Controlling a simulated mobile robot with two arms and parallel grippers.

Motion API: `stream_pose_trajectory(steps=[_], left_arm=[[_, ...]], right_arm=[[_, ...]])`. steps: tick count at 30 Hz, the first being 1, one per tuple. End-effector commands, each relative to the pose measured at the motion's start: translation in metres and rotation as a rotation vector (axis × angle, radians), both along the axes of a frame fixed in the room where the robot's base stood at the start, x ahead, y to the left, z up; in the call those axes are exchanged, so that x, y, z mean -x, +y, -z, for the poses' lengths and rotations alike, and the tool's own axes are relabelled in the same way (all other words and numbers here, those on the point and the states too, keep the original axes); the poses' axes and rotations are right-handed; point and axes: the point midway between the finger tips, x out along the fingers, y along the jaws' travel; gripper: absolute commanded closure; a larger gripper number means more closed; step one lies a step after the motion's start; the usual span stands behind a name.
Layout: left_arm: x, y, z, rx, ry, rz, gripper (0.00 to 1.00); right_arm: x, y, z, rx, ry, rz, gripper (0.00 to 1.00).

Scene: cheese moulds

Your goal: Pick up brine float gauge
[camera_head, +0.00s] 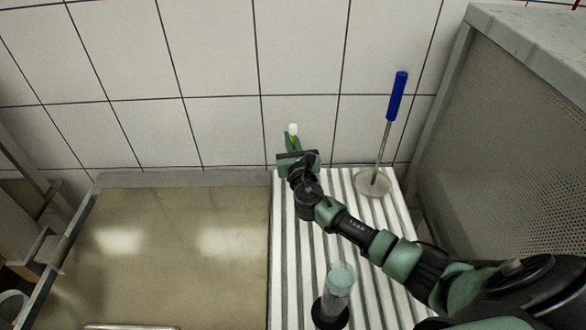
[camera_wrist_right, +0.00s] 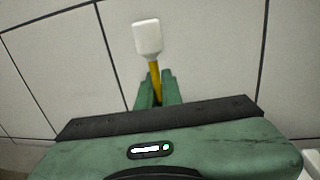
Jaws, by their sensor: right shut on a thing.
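The brine float gauge, as far as I can tell, is the slim thing with a white block-like end (camera_head: 293,129) and a yellow stem. It also shows in the right wrist view, with its white end (camera_wrist_right: 147,38) pointing up and leaning slightly left. My right gripper (camera_head: 292,143) is shut on the yellow stem, with the white end sticking out past the green fingertips (camera_wrist_right: 157,88). The gripper is over the far end of the white slatted rack, in front of the tiled wall. The gauge's lower part is hidden by the gripper. My left gripper is not in view.
A wide basin of cloudy liquid (camera_head: 180,250) lies left of the slatted rack (camera_head: 283,270). A blue-handled ladle (camera_head: 396,97) stands at the rack's back right. A clear cylinder on a black base (camera_head: 338,290) stands at the front. A perforated grey cabinet (camera_head: 500,150) is at right.

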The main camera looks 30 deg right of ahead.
Motion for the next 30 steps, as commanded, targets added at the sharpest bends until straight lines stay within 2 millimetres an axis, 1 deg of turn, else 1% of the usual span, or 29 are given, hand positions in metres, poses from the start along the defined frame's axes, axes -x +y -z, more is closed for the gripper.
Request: stream_pose_trajectory(steps=[24,27,30], left_arm=[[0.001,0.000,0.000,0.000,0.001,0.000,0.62],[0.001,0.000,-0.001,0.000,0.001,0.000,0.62],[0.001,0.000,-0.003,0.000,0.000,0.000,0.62]], right_arm=[[0.001,0.000,0.002,-0.001,0.004,-0.001,1.00],[0.000,0.000,-0.001,-0.002,0.003,0.000,1.00],[0.000,0.000,-0.009,0.000,0.000,0.000,1.00]])
